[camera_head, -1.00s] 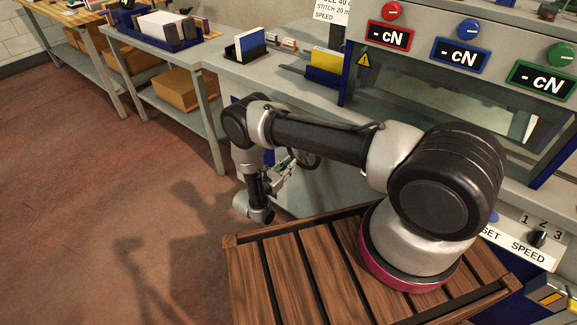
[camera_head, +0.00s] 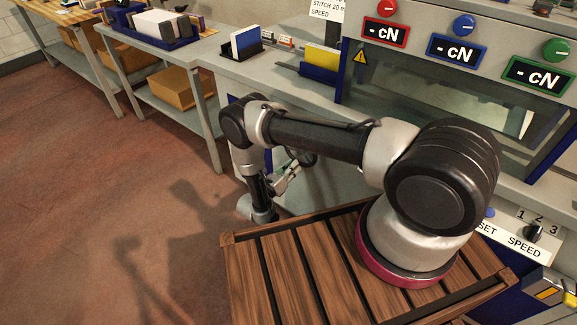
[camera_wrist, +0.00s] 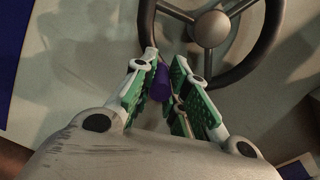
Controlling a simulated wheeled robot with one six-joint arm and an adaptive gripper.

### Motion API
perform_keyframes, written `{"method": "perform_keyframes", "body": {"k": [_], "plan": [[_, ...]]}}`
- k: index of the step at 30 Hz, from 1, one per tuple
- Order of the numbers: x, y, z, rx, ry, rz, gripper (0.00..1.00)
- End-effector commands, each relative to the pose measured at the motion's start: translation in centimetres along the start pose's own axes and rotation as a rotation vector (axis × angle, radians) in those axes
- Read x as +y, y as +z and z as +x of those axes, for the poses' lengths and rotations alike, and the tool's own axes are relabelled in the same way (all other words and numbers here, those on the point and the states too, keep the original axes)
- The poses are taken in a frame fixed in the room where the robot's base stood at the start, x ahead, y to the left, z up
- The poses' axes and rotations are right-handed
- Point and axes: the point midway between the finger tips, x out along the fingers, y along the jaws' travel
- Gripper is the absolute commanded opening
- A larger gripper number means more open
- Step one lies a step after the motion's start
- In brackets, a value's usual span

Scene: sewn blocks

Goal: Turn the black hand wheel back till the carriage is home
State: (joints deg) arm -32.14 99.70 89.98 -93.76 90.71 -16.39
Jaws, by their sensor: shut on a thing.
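The black hand wheel (camera_wrist: 212,30) fills the top of the wrist view, with several spokes meeting at a hub. A purple handle (camera_wrist: 160,82) stands out from its rim. My gripper (camera_wrist: 168,80) is shut on this handle, with a green-padded finger on each side. In the head view my gripper (camera_head: 287,177) is low beside the machine's front, under my bent arm. Only part of the wheel (camera_head: 304,157) shows there, behind the forearm. I cannot make out the carriage in either view.
A bench with a blue-and-white block (camera_head: 245,42) and a yellow block (camera_head: 322,58) runs behind my arm. Open floor (camera_head: 100,200) lies to the left.

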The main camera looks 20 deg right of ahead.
Motion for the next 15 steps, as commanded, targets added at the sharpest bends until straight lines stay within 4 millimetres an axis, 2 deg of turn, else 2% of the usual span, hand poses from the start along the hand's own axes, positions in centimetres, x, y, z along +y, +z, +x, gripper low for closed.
{"method": "perform_keyframes", "body": {"k": [15], "plan": [[-3.3,-1.4,-0.1,0.004,0.004,-0.494,0.00]]}}
